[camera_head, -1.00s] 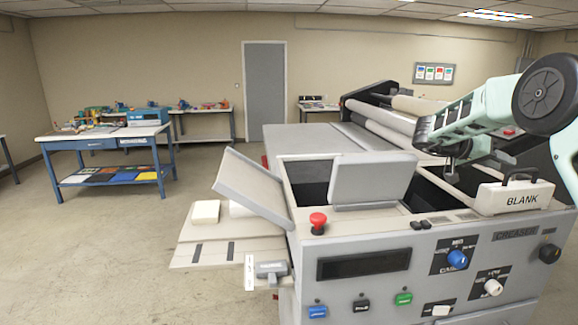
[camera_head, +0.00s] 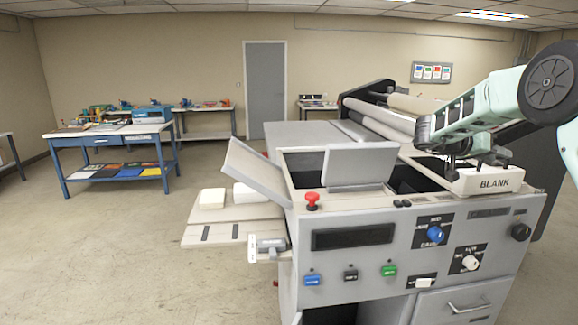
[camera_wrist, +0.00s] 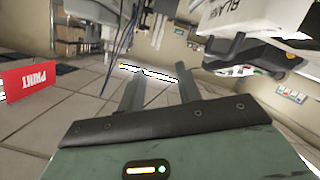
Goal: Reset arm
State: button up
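My arm reaches in from the right edge of the head view, over the right end of the grey machine (camera_head: 440,222). My gripper (camera_head: 450,165) is small and dark there, above the machine top and near the white block marked BLANK (camera_head: 490,183). Whether it touches anything cannot be told in that view. The BLANK lettering on a white surface (camera_wrist: 222,18) shows upside down at the upper right there, beside the fingers.
The machine's front has a red button (camera_head: 312,200), knobs and a drawer (camera_head: 465,303). A tilted grey flap (camera_head: 258,172) and side tray (camera_head: 225,233) stick out left. A blue workbench (camera_head: 110,150) stands back left; floor between is clear. A red PRINT sign (camera_wrist: 28,80) shows in the wrist view.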

jog(key=w+a+r+n+t+y, duration=0.2)
jog(key=w+a+r+n+t, duration=0.25)
jog(key=a+t, duration=0.4)
jog(key=s+a+f+n+t+y, duration=0.3)
jog(key=s+a+f+n+y, duration=0.25)
jog(key=a+y, duration=0.4)
jog(key=s+a+f+n+g+y, duration=0.1)
jog(key=s+a+f+g, duration=0.3)
jog(key=s, duration=0.6)
jog(key=s+a+f+g+y, duration=0.15)
jog(key=s+f, duration=0.35)
jog(key=s, duration=0.5)
jog(key=s+a+f+n+g+y, duration=0.15)
jog(key=s+f+g, duration=0.3)
jog(key=s, duration=0.55)
jog(key=s+a+f+n+b, duration=0.2)
jog(key=a+b, duration=0.2)
jog(key=a, duration=0.5)
jog(key=shift+s+f, duration=0.25)
jog(key=shift+s, duration=0.1)
jog(key=shift+o, duration=0.5)
jog(key=s+a+f+n+g+b, duration=0.1)
jog(key=s+a+f+n+b, duration=0.1)
jog(key=s+a+n, duration=0.3)
jog(key=s+a+b, duration=0.1)
jog(key=s+a, duration=0.3)
jog(key=shift+s+f+g+b, duration=0.2)
jog(key=shift+s+g+b, duration=0.1)
jog(key=shift+s+g, duration=0.1)
jog(key=shift+a, duration=0.1)
